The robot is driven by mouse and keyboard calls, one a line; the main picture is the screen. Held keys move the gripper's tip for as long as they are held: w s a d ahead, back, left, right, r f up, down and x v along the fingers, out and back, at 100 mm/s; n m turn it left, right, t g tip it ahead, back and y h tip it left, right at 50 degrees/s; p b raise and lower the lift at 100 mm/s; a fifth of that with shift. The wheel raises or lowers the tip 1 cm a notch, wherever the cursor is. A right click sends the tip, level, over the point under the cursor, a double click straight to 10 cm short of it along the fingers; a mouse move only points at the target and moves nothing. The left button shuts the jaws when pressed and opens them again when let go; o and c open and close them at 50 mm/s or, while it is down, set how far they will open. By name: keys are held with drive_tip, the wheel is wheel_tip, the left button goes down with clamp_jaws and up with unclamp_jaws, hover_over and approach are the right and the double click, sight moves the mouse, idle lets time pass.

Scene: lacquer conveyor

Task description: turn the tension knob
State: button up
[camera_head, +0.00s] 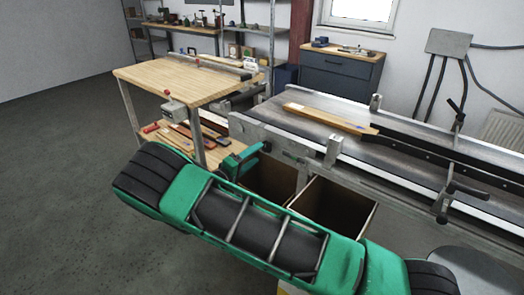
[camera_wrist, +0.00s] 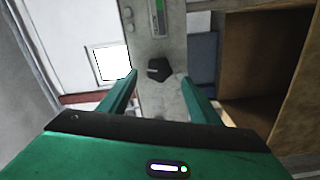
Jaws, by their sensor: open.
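The tension knob (camera_wrist: 158,69) is a small black lobed knob on a grey metal panel (camera_wrist: 152,108) in the wrist view. My gripper (camera_wrist: 158,82) is open, with one green finger to the left of the knob and one to the right, and nothing between them. The fingertips appear close to the knob's level in the picture; I cannot tell how far they are from the panel.
The conveyor (camera_head: 310,108) carries a wooden board (camera_head: 325,118) on its belt. Open boxes (camera_head: 333,203) stand below its near side, close to my arm. A box (camera_wrist: 262,60) also shows at right in the wrist view. A wooden workbench (camera_head: 175,78) stands to the left.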

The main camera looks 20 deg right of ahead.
sight(264, 148)
drive_tip(key=shift+x, duration=2.6)
drive_tip(key=shift+s, duration=0.1)
drive_tip(key=shift+c, duration=0.6)
drive_tip(key=c, duration=0.9)
